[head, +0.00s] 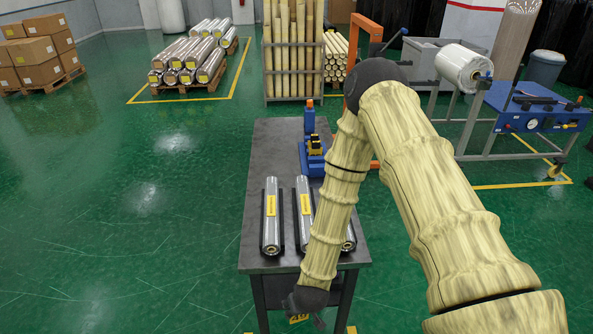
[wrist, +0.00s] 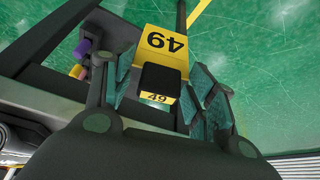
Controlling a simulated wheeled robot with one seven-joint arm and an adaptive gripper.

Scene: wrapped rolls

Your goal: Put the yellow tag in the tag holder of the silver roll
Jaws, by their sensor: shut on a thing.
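My gripper (head: 302,312) hangs low at the near edge of the table in the head view. In the wrist view its fingers (wrist: 160,88) are closed on the black block of the yellow tag (wrist: 164,47), which reads 49. The tag's yellow also shows just below the gripper in the head view (head: 298,319). Silver rolls lie in dark cradles on the table: a left roll (head: 272,222), a middle roll (head: 304,205) and a right roll (head: 349,240) mostly hidden by my arm. Yellow labels show on the left and middle rolls. I cannot make out a tag holder.
The dark table (head: 258,160) has bare room behind the rolls. A blue cart (head: 535,118) is at the right. Open green floor (head: 140,210) lies to the left.

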